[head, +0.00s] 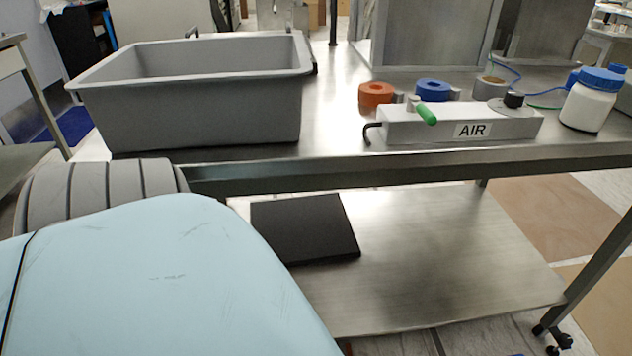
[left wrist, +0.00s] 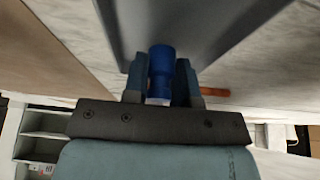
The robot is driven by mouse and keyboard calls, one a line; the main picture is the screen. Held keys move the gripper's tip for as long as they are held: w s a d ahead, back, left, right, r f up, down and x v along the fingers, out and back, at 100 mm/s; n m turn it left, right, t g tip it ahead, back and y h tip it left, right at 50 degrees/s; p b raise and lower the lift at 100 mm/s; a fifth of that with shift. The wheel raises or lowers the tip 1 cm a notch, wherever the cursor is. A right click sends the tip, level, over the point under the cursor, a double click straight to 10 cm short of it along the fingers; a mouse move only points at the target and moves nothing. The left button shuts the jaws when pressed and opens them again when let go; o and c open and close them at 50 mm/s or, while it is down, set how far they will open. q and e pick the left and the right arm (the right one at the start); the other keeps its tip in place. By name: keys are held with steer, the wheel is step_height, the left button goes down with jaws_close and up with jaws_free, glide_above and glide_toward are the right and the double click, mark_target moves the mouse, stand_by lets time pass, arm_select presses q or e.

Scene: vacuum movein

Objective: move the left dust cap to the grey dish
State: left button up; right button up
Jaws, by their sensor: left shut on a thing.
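My left gripper (left wrist: 160,85) shows in the left wrist view, with its two dark fingers shut on a blue dust cap (left wrist: 161,62). The cap is a small stepped blue cylinder with a pale lower end, held between the fingertips. In the head view the left gripper and the cap are not visible; my pale blue arm fills the lower left. A large grey tub (head: 200,112) stands at the bench's left end. A small round grey piece with a brown top (head: 490,88) sits at the back right; I cannot tell which is the grey dish. My right gripper is not in view.
On the bench (head: 334,90) stand an orange ring (head: 376,94), a blue ring (head: 433,90), a grey AIR block (head: 420,125) with a green lever, and a white bottle (head: 589,110). A black flat panel (head: 303,228) lies on the lower shelf. The bench between tub and rings is clear.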

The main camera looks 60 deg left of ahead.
arm_select(q)
steer(key=shift+f, duration=0.15)
steer(key=o, duration=1.4)
